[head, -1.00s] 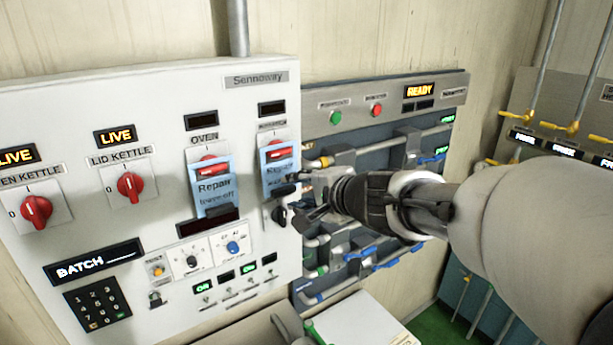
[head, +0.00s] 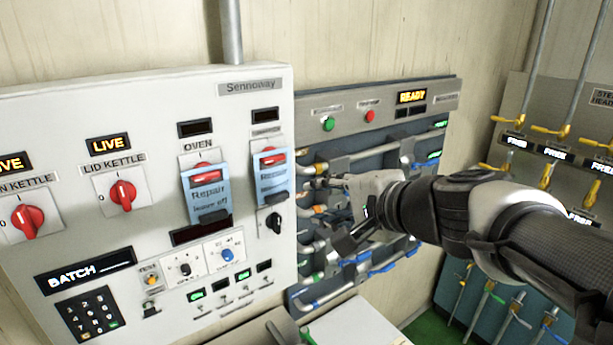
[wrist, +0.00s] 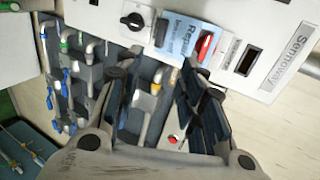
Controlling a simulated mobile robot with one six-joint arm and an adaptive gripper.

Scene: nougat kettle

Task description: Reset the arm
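My gripper (head: 322,222) is in front of the pipe panel, just right of the white control panel (head: 150,100). In the wrist view my gripper (wrist: 150,78) has its two dark fingers spread apart, with nothing between them but pipework behind. My arm reaches in from the right edge of the head view. The gripper is apart from the black knob (head: 274,222) at the control panel's right edge. It hides part of the pipe panel.
Blue repair tags hang at the oven switch (head: 207,198) and the switch right of it (head: 271,180). The pipe panel (head: 385,100) reads READY. Yellow-handled valves (head: 556,132) are at right. A white surface (head: 355,325) lies below.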

